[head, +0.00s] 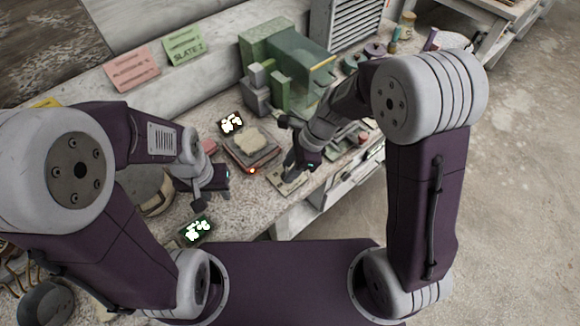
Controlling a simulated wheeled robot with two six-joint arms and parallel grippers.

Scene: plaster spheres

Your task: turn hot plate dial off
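The hot plate (238,157) is a low dark box with a pale, crusted top, on the bench between my two grippers. A small red-orange light (252,170) glows at its front corner. I cannot make out the dial or its setting at this size. My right gripper (286,148) is just right of the hot plate, with its dark fingers apart and nothing seen between them. My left gripper (212,192) is lower left of the hot plate, apart from it; its finger gap is unclear.
Green and grey blocks (265,85) stand behind. A round pot (152,190) is partly behind my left arm. Pink (131,69) and green (184,46) cards lean at the back.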

